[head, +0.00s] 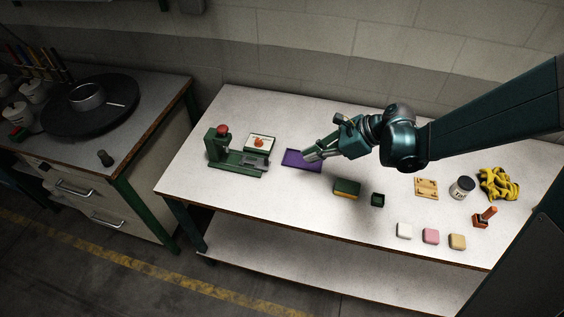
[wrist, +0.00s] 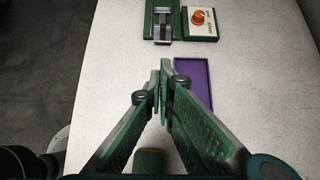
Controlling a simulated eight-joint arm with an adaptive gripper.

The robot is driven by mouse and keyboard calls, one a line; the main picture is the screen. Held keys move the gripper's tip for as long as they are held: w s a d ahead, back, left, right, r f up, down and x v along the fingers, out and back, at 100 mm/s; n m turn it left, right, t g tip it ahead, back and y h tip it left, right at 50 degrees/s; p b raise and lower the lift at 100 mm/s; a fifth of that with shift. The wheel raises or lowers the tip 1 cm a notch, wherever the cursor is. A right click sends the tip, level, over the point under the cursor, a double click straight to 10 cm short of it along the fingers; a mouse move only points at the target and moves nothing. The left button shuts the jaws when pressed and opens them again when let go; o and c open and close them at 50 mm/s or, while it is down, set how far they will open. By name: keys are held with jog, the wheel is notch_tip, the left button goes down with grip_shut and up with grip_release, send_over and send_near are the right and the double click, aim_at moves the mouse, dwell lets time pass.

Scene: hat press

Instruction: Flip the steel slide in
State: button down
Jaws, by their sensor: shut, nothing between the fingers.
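The green press (head: 217,148) with a red knob (head: 223,129) stands at the left of the white table. Its steel slide (head: 248,162) lies on the green base, sticking out to the right of the upright part. In the wrist view the steel slide (wrist: 162,24) shows at the top, on the green base (wrist: 149,30). My gripper (head: 309,157) is shut and empty, above the purple tray and to the right of the press. In the wrist view its fingertips (wrist: 161,66) are close together, apart from the slide.
A purple tray (head: 296,165) lies below my gripper. A green and yellow sponge-like block (head: 346,189) and a small dark box (head: 378,200) lie nearer the front. Several other items stand at the right.

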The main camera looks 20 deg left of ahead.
jog(key=x, duration=0.3)
jog(key=b+x, duration=0.1)
jog(key=x, duration=0.3)
jog(key=b+x, duration=0.1)
jog(key=x, duration=0.3)
jog(key=shift+a+r, duration=0.3)
jog(key=shift+a, duration=0.1)
jog(key=shift+a+r, duration=0.1)
jog(key=shift+a, duration=1.15)
jog(key=b, duration=0.1)
send_near(246, 162)
jog(key=x, duration=0.4)
jog(key=shift+a+f, duration=0.25)
jog(key=shift+f, duration=0.05)
